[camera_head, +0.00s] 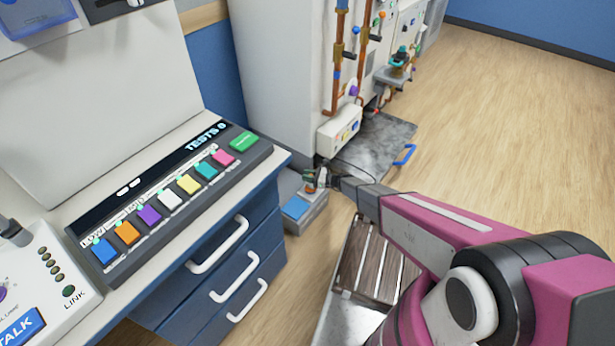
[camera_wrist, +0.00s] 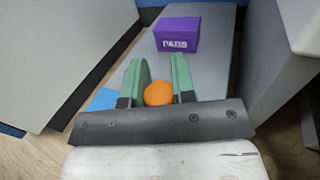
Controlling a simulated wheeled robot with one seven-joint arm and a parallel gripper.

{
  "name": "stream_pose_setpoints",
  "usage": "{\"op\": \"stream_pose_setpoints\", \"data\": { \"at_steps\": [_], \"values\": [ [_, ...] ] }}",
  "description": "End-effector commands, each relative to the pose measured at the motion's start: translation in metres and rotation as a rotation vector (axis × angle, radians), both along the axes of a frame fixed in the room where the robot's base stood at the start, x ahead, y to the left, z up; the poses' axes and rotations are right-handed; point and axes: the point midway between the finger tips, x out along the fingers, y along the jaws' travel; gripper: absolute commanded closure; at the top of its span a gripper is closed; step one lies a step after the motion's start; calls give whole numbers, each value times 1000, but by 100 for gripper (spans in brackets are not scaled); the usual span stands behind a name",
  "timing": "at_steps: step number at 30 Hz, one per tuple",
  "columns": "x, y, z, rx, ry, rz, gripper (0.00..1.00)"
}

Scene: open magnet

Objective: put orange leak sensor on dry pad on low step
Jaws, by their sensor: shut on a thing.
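The orange leak sensor (camera_wrist: 158,94) shows as a round orange thing between the green fingers of my gripper (camera_wrist: 160,72) in the wrist view. My gripper is shut on it. A blue pad (camera_head: 296,207), which looks like the dry pad, lies on the front of the step. In the wrist view the blue pad (camera_wrist: 103,99) is left of the fingers, partly hidden by my gripper.
A purple box (camera_wrist: 177,34) with lettering stands on the step beyond the fingers. A blue drawer cabinet (camera_head: 232,262) stands close left of the step. A white cabinet with copper pipes (camera_head: 280,70) stands behind. A slatted wooden platform (camera_head: 372,262) lies to the right.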

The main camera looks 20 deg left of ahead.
Motion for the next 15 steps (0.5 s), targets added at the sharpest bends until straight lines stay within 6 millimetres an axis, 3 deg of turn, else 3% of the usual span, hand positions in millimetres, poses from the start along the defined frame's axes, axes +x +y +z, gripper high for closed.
{"op": "stream_pose_setpoints", "data": {
  "at_steps": [7, 8, 10, 15],
  "values": [
    [0, 0, -3, 1, 1, 0, 100],
    [0, 0, -3, 0, 1, 0, 73],
    [0, 0, -3, 0, 0, 0, 51],
    [0, 0, -3, 0, 0, 0, 51]
  ]
}}
